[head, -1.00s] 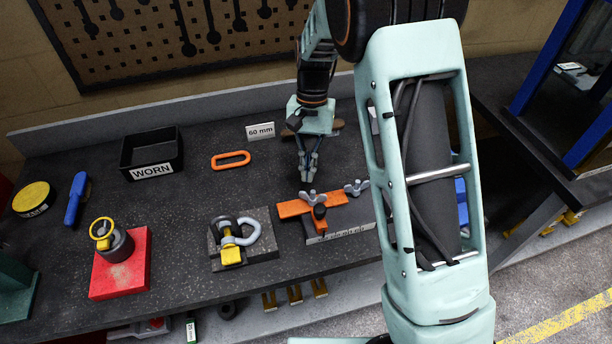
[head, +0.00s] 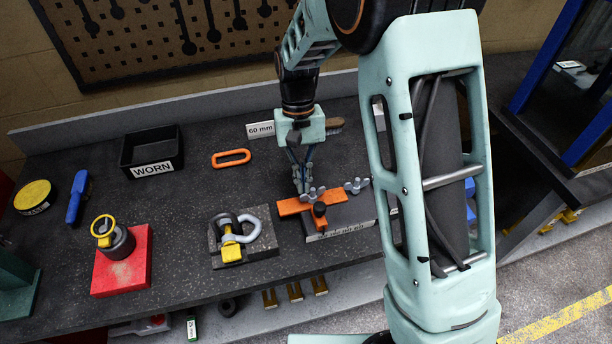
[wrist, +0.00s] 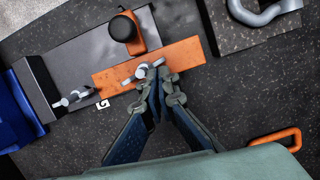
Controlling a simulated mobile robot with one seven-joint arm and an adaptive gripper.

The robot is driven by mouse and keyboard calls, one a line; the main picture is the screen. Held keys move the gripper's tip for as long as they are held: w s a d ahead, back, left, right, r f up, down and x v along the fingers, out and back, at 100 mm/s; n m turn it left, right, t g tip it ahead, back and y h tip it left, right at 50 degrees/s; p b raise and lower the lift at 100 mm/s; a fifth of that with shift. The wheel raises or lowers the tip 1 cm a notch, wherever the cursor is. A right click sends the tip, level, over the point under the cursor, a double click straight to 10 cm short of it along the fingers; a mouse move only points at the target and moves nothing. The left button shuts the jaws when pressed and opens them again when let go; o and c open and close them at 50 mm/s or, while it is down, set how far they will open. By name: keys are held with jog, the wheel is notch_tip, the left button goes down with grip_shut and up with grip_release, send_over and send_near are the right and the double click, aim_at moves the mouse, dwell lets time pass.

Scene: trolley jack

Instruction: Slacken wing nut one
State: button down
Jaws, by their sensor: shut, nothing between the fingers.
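A grey wing nut (head: 312,195) stands on the orange bar (head: 290,207) of the clamp fixture; it also shows in the wrist view (wrist: 142,74). A second grey wing nut (head: 356,186) sits at the right end of the fixture, beside a small marked tag (wrist: 102,104) in the wrist view. I cannot tell from the tag which nut is number one. My gripper (head: 302,189) points down, fingers together and empty, right behind the nut on the orange bar. In the wrist view its fingertips (wrist: 161,82) are close beside that nut; whether they touch it is unclear.
A shackle block (head: 243,240) and a red block (head: 124,270) stand to the left. An orange link (head: 231,158) and a WORN bin (head: 150,155) lie further back. The bench between them is clear.

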jog(key=shift+s+n, duration=0.2)
jog(key=shift+n, duration=0.5)
jog(key=v, duration=1.2)
jog(key=w+f+n+h+b, duration=0.1)
jog(key=w+f+n+b, duration=0.2)
jog(key=w+n, duration=0.15)
jog(key=shift+m+t, duration=0.3)
jog(key=shift+m, duration=0.15)
jog(key=p+x, duration=0.1)
jog(key=x, duration=0.7)
jog(key=shift+s+a+f, duration=0.15)
jog(key=shift+s+f, duration=0.05)
jog(key=shift+f, duration=0.1)
jog(key=shift+s+d+f, duration=0.15)
jog(key=shift+s+d, duration=0.7)
jog(key=shift+s, duration=0.25)
jog(key=shift+s+d+f+p, duration=0.1)
jog(key=shift+s+d+p, duration=0.25)
jog(key=shift+s, duration=0.15)
